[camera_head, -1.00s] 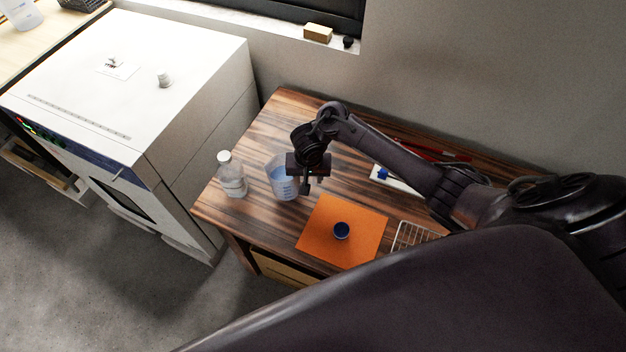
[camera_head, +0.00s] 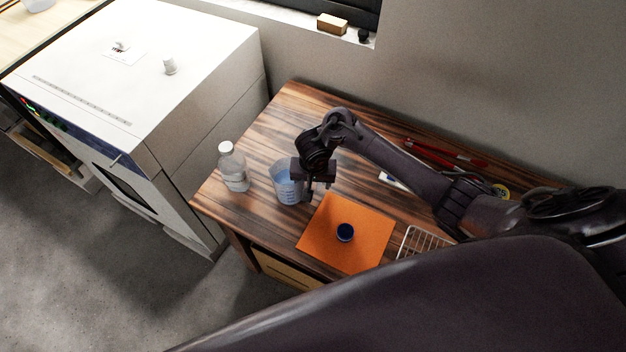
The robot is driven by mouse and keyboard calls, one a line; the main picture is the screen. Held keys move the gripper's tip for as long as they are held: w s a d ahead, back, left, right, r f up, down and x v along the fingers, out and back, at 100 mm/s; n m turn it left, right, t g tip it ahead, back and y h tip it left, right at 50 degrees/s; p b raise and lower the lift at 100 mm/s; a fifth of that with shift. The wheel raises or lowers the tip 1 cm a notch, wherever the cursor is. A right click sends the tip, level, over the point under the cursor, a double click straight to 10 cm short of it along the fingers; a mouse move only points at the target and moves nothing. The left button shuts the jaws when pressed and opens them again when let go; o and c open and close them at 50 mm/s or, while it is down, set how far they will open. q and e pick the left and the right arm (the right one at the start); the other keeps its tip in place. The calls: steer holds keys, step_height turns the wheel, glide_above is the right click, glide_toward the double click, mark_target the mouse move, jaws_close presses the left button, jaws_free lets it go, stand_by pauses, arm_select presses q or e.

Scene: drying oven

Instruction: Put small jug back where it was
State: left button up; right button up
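The small jug (camera_head: 285,184) is a translucent blue cup-like vessel with pale markings. It is upright at the left part of the wooden table, between the clear bottle and the orange mat. My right gripper (camera_head: 308,192) is at the jug's right side, pointing down, and appears shut on it there. The dark fingers hide the jug's right edge and handle area. Whether the jug's base touches the table is hard to tell. My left gripper is out of view.
A white-capped bottle (camera_head: 233,168) stands left of the jug. Red tools (camera_head: 440,154) lie behind my arm. The white oven (camera_head: 190,50) stands left.

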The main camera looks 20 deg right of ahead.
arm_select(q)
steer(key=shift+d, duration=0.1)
arm_select(e)
steer(key=shift+o, duration=0.4)
steer(key=shift+d, duration=0.1)
steer(key=shift+r, duration=0.4)
arm_select(q)
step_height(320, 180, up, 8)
steer(key=p, duration=0.8)
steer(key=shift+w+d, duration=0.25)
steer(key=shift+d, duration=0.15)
arm_select(e)
step_height(320, 180, up, 12)
steer(key=s, duration=0.1)
steer(key=shift+s+a+f, duration=0.25)
steer(key=shift+s+a, duration=0.1)
steer(key=shift+f, duration=0.1)
